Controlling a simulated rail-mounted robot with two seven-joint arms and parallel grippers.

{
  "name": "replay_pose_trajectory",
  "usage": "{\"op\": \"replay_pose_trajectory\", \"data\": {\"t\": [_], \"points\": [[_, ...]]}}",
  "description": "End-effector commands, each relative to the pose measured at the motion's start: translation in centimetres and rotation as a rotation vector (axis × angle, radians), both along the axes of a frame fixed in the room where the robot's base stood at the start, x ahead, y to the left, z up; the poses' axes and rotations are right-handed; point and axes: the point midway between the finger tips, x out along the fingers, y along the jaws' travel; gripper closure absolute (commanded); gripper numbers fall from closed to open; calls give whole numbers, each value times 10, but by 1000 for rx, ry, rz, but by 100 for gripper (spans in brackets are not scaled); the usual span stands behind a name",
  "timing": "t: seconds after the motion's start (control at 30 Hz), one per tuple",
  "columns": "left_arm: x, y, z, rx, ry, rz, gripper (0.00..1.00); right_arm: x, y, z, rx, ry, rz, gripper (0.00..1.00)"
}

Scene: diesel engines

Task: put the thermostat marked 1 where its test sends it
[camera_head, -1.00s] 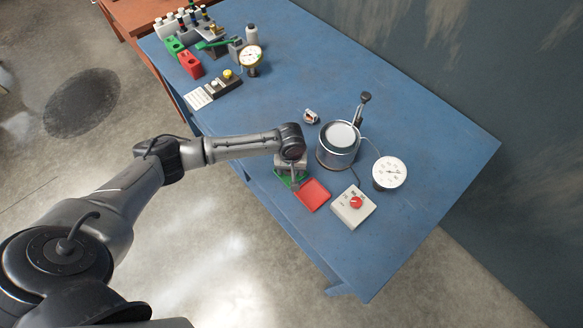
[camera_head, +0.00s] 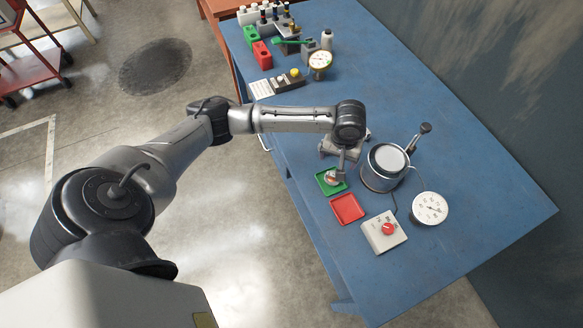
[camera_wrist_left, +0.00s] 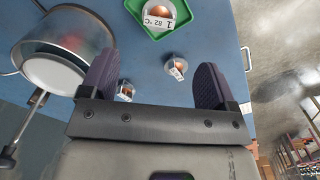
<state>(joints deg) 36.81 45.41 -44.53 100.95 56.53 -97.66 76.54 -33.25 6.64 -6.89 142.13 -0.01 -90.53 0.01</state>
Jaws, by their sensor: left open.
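The thermostat marked 1 (camera_wrist_left: 159,13), labelled 82 °C, lies in the green tray (camera_wrist_left: 187,14) in the left wrist view. The tray (camera_head: 322,189) and this thermostat (camera_head: 331,177) also show in the head view, where its mark is unreadable. My left gripper (camera_head: 342,154) is just behind the tray, apart from the thermostat. Its fingers (camera_wrist_left: 156,84) are spread and empty. Two more thermostats, one (camera_wrist_left: 175,66) and another (camera_wrist_left: 125,92), lie on the blue table; their marks are unreadable. My right gripper is not in view.
The red tray (camera_head: 347,208) lies in front of the green one. A metal pot (camera_head: 384,169), a dial gauge (camera_head: 430,208) and a control box with a red knob (camera_head: 384,232) stand to the right. Blocks and bottles crowd the far end. The table's right part is clear.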

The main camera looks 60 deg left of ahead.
Motion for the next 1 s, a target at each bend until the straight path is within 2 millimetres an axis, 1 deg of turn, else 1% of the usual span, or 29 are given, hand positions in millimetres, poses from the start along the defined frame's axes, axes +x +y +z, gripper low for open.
{"op": "replay_pose_trajectory", "data": {"t": [0.07,0.13,0.17,0.23,0.3,0.37,0.4,0.47,0.5,0.57,0.6,0.67,0.7,0.77,0.9,1.0], "points": [[-3,-5,-3,-4,-2,-18,18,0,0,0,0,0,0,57],[-10,-16,-12,-17,-8,-68,18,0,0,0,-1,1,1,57],[-14,-23,-17,-23,-13,-99,18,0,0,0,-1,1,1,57],[-29,-44,-31,-47,-32,-194,18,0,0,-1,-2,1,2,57],[-49,-69,-46,-79,-67,-308,18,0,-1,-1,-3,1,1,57],[-69,-89,-56,-104,-104,-406,18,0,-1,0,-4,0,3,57],[-82,-101,-62,-119,-133,-466,18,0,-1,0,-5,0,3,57],[-102,-116,-68,-135,-179,-543,18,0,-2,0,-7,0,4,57],[-115,-123,-70,-140,-209,-587,18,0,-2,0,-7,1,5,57],[-135,-130,-73,-142,-250,-642,18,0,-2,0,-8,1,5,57],[-148,-133,-74,-135,-275,-671,18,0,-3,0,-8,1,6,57],[-167,-133,-75,-118,-306,-708,18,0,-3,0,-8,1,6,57],[-179,-132,-75,-102,-322,-727,18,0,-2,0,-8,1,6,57],[-196,-127,-74,-72,-337,-749,18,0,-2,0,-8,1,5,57],[-231,-111,-71,6,-340,-786,18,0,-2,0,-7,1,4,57],[-249,-100,-69,54,-327,-803,18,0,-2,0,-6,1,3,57]]}}
